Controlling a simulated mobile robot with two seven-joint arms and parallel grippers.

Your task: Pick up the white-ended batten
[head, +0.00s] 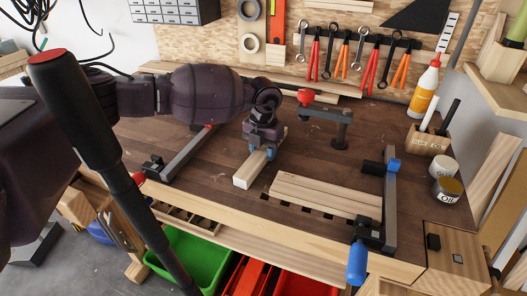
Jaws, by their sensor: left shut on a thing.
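My left gripper (265,151) reaches down from the upper left over the middle of the bench, its blue-tipped fingers shut on the batten. The white-ended batten (249,172) is a short, pale wooden bar; its near end, pale and whitish, sticks out toward the front of the bench. Its far part is hidden behind the gripper. I cannot tell whether it touches the bench top or is slightly raised. My right gripper is not in view.
Pale boards (325,195) lie right of the batten, beside a bar clamp (391,200). Another clamp (180,158) lies to the left. A holdfast (341,125) stands behind. A glue bottle (424,90) and tins (446,190) stand at the right.

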